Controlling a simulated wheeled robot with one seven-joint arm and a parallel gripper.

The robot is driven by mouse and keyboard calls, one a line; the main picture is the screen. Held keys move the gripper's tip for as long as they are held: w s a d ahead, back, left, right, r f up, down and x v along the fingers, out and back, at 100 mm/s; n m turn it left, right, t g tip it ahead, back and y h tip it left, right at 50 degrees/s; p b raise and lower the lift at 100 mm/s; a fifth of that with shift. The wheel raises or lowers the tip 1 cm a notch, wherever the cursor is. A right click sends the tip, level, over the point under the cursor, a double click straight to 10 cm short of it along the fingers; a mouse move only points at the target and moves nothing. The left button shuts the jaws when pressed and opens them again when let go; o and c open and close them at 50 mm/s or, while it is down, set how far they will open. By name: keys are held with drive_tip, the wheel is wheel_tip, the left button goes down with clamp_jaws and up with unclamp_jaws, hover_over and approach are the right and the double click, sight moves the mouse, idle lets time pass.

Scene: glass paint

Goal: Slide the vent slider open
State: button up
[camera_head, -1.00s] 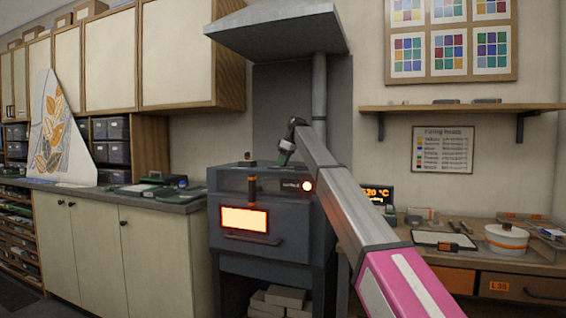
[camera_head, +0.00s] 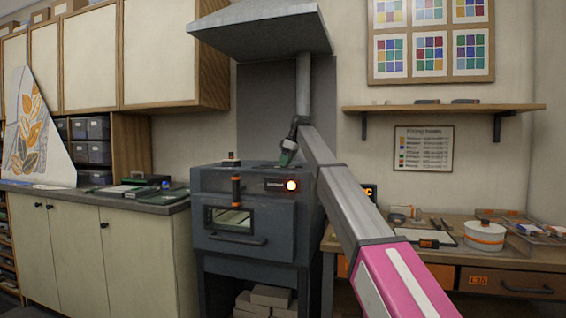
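A grey kiln (camera_head: 279,215) stands under a hood. Its front has a small window (camera_head: 229,219), a horizontal handle bar (camera_head: 236,239), an upright black and orange lever (camera_head: 236,191) and a lit round lamp (camera_head: 291,185). A small knob-like part (camera_head: 231,158) sits on its top at the left. I cannot tell for sure which part is the vent slider; a low dark piece on the kiln top lies beside my gripper. My gripper (camera_head: 286,160) points down at the right of the kiln top, small and dark in view. Whether it touches anything or is open is unclear.
The hood (camera_head: 262,30) and its pipe (camera_head: 303,90) rise just above and behind my gripper. A counter (camera_head: 160,203) with trays is at the left. A workbench (camera_head: 455,262) with a white pot (camera_head: 485,238) is at the right, below a shelf (camera_head: 440,107).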

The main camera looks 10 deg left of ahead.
drive_tip(key=shift+a+r, duration=0.1)
drive_tip(key=v, duration=1)
drive_tip(key=shift+r, duration=0.25)
